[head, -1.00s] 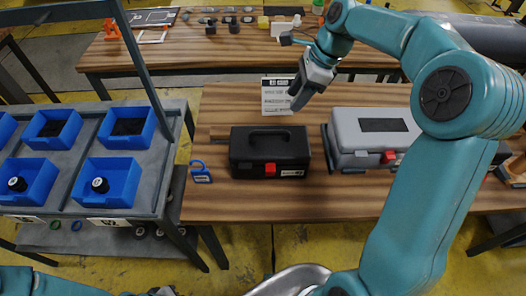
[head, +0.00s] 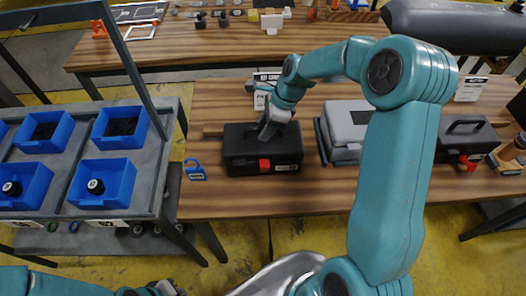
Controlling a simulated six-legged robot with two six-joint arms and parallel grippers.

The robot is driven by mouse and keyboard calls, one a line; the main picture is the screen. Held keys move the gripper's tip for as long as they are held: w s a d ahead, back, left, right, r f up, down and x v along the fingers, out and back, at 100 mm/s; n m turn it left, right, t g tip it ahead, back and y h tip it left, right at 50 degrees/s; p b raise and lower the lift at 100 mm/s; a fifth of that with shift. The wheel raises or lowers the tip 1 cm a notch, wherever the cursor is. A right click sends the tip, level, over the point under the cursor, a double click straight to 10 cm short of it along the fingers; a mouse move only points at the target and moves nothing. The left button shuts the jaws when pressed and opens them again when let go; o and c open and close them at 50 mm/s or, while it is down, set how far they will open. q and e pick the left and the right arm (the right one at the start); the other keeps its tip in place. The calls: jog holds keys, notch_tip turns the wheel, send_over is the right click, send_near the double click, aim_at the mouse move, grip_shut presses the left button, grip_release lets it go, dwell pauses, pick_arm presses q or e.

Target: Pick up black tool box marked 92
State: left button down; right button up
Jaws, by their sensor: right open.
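A black tool box (head: 240,157) with a red latch and a small white label lies on the wooden table (head: 230,201). The label is too small to read. My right gripper (head: 266,133) is over the top of this box, at its handle, which the gripper largely hides. Its jaws are open; I cannot tell whether they are around the handle or touching it. A second black tool box (head: 472,139) with a red latch stands at the right of the table. My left gripper (head: 168,290) shows only in part at the bottom edge, too little to judge its jaws.
A grey tool case (head: 345,122) stands right of the black box. A blue padlock-shaped item (head: 194,170) lies to its left. A rack with blue bins (head: 106,183) stands at the left. A sign (head: 262,100) is behind the box. The table's front strip is clear.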

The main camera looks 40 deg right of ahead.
jog(key=shift+w+a+f, duration=0.1)
jog(key=shift+w+f, duration=0.15)
jog(key=shift+f, duration=0.3)
jog(key=shift+w+f, duration=0.25)
jog(key=shift+f, duration=0.25)
jog(key=shift+s+a+r, duration=0.1)
jog(key=shift+s, duration=0.05)
jog(key=shift+c, duration=1.2)
grip_shut()
